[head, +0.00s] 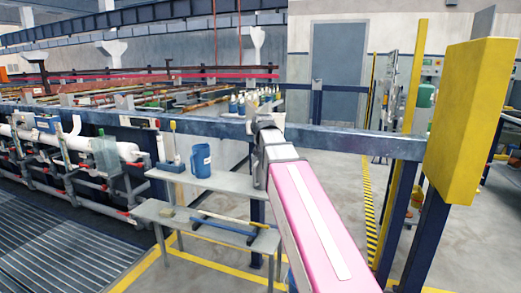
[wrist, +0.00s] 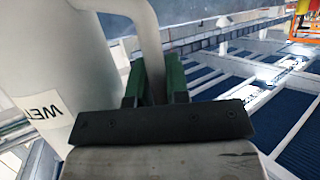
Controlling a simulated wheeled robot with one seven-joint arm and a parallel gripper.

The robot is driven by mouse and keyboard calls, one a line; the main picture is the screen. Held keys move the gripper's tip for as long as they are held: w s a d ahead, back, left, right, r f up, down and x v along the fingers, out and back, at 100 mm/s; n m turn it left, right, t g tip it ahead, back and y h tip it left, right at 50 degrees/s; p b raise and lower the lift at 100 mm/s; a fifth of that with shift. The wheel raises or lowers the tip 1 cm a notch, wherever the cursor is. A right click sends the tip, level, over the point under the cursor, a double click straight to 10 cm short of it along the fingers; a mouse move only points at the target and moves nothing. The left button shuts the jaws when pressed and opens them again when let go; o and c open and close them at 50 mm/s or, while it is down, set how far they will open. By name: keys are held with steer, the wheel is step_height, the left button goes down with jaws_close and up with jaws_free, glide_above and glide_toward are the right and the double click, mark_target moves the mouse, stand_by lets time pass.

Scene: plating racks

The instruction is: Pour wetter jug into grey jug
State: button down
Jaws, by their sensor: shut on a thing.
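The wetter jug (wrist: 60,70) is a white jug with a label whose visible letters read "WET". It fills the left of the wrist view, and its lower part and mouth cannot be made out. My gripper (wrist: 155,80) has its green fingers closed on either side of the jug's white handle (wrist: 149,40). In the head view my pink arm reaches forward, and I cannot make out the gripper or held jug at its far end. I cannot pick out a grey jug with certainty in either view.
A blue jug (head: 201,160) stands on a grey bench (head: 225,182). A lower shelf (head: 165,212) holds long-handled tools. A steel rail (head: 340,139) crosses behind my arm. A yellow panel (head: 472,120) on a post stands at right. White pipes (head: 75,141) and floor grating (head: 60,255) lie left.

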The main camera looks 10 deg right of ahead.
steer(key=s+a+n+y, duration=0.1)
steer(key=s+a+y, duration=0.1)
steer(key=a, duration=0.5)
steer(key=s+a+n+y, duration=0.2)
steer(key=s+a, duration=0.2)
steer(key=a, duration=0.3)
steer(key=shift+a+r+g, duration=0.25)
steer(key=shift+r+g, duration=0.15)
steer(key=shift+r, duration=0.05)
steer(key=shift+w, duration=0.1)
steer(key=d+f+m, duration=0.1)
steer(key=w+d+f+m+g+y, duration=0.1)
steer(key=f, duration=0.1)
steer(key=d+f+m+y, duration=0.1)
steer(key=shift+w+f+g, duration=0.15)
steer(key=shift+w+g, duration=0.15)
steer(key=shift+w, duration=0.1)
steer(key=shift+d, duration=0.1)
